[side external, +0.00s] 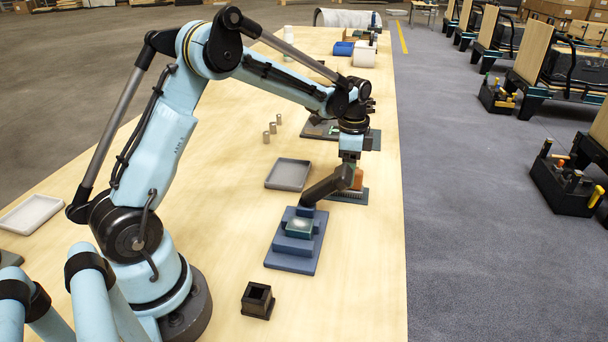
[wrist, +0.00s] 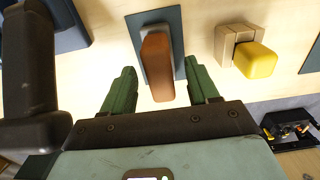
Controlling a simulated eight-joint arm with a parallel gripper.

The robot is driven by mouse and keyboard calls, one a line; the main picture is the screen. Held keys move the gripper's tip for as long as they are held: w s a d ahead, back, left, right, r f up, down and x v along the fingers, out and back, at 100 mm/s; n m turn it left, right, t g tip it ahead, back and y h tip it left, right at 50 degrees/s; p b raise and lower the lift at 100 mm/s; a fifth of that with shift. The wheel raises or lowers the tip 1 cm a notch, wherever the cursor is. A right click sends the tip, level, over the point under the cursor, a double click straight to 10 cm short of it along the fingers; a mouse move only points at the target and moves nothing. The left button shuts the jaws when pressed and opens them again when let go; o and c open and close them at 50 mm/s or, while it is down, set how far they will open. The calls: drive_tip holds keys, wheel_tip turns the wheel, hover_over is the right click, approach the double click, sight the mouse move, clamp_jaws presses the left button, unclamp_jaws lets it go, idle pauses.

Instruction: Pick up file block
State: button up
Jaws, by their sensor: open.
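The file block appears to be the brown wooden block (wrist: 156,62) on a flat slate-blue plate (wrist: 176,25). It also shows in the side external view (side external: 358,179), partly hidden by my wrist, with the ridged grey plate (side external: 350,196) under it. My gripper (wrist: 161,76) is open. Its two green fingers stand apart, one on each side of the block's near end in the wrist view, with gaps visible. The height of the fingertips over the block is hard to tell.
A yellow-topped tan block (wrist: 254,60) stands right of the plate in the wrist view. A blue stepped fixture (side external: 295,240), a grey tray (side external: 288,174) and a black square socket (side external: 257,300) are on the table. The front right of the table is bare.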

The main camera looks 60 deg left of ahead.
drive_tip(key=shift+f, duration=1.15)
clamp_jaws()
wheel_tip(320, 180, up, 10)
drive_tip(key=shift+r, duration=0.1)
